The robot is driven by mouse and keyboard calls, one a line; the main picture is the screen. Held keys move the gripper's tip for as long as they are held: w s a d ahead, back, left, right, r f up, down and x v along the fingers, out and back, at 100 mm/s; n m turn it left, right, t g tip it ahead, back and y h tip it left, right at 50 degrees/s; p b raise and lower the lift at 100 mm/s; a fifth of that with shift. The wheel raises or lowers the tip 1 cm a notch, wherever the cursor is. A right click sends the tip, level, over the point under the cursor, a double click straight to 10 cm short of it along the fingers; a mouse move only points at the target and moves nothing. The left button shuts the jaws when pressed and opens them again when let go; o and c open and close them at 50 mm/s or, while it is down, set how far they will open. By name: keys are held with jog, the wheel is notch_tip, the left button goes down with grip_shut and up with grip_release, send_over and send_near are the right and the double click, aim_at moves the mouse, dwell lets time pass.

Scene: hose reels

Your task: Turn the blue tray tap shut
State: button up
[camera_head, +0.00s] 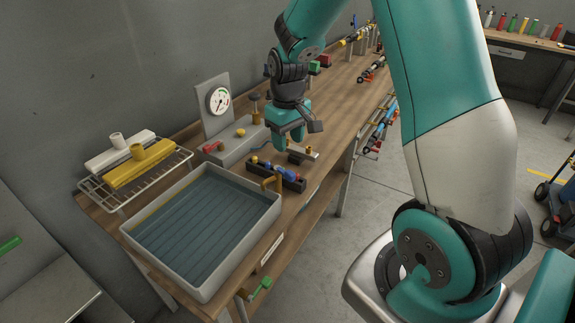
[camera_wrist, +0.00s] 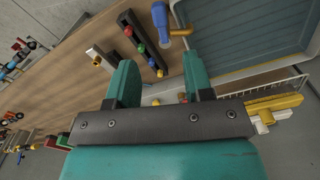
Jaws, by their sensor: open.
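The blue-floored tray (camera_head: 272,211) with pale walls sits at the table's front left; its wall and ribbed floor (camera_wrist: 235,40) fill the upper right of the wrist view. A blue tap-like piece (camera_wrist: 161,20) stands beside the tray wall in the wrist view, at the top edge. In the head view a brass-coloured fitting (camera_head: 271,183) is at the tray's right wall; I cannot tell if it is the same part. My gripper (camera_head: 290,143) hangs above the table behind the tray, fingers apart and empty (camera_wrist: 160,78). It does not touch the blue piece.
A dark rack (camera_head: 290,182) with coloured knobs stands right of the tray, below my gripper. A gauge panel (camera_head: 215,110) stands behind. A wire rack (camera_head: 187,156) with yellow and white fittings is at left. A green-handled tap (camera_head: 262,286) projects below the front edge.

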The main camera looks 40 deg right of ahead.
aim_at(288, 171)
notch_tip(288, 171, down, 10)
jog(key=shift+r+p, duration=0.1)
jog(key=shift+p, duration=0.85)
grip_shut()
